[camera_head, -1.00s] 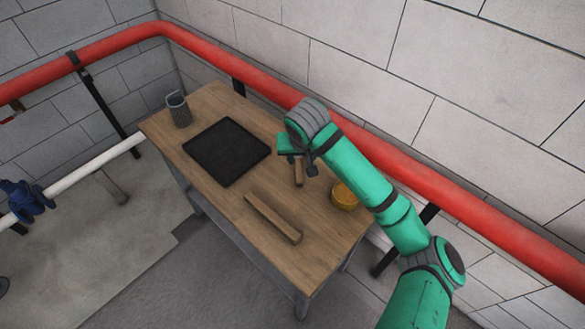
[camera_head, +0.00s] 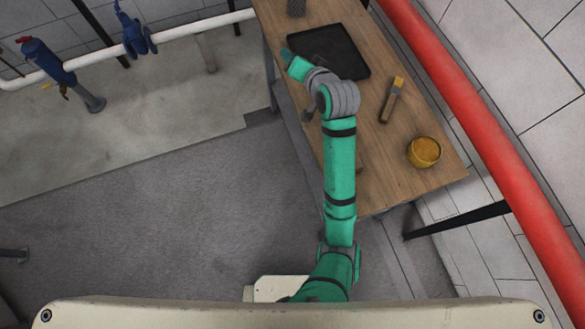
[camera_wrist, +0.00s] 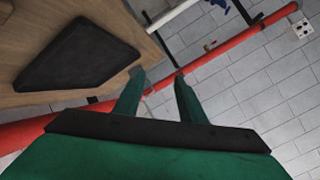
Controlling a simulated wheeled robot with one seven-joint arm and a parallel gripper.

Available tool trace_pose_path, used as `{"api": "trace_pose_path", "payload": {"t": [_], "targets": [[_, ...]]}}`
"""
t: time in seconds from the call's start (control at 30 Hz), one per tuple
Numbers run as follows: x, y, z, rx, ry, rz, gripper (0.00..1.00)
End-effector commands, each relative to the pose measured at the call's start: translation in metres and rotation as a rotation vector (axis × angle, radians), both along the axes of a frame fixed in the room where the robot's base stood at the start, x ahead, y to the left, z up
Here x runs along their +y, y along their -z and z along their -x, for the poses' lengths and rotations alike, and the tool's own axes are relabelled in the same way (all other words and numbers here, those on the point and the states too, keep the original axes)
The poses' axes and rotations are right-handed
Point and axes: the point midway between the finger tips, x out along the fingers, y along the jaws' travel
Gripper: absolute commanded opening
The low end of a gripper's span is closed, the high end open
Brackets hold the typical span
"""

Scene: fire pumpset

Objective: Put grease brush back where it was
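The grease brush (camera_head: 392,98) lies on the wooden table (camera_head: 405,60), right of the black tray (camera_head: 335,50). It has a brown handle and yellow bristles at its far end. A yellow tin of grease (camera_head: 423,152) stands near the table's right front corner, apart from the brush. My gripper (camera_head: 288,55) is over the table's left edge beside the tray, away from the brush. In the wrist view my gripper (camera_wrist: 158,75) has its two green fingers apart with nothing between them. The brush is not in the wrist view.
A grey mesh cup (camera_head: 296,7) stands at the table's far left. My arm hides much of the wooden bar on the table. A red pipe (camera_head: 480,130) runs along the right wall, and a white pipe (camera_head: 190,32) with blue valves lies left of the table.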

Motion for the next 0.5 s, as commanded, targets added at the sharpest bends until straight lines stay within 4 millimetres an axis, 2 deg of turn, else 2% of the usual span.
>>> {"api": "trace_pose_path", "payload": {"t": [0.03,0.2,0.37,0.5], "targets": [[0.017,0.003,0.004,-0.028,0.003,-0.038,0.37],[0.048,0.009,0.018,-0.125,0.046,-0.121,0.37],[0.067,0.024,0.042,-0.188,0.105,-0.167,0.37],[0.077,0.043,0.071,-0.223,0.165,-0.179,0.37]]}}
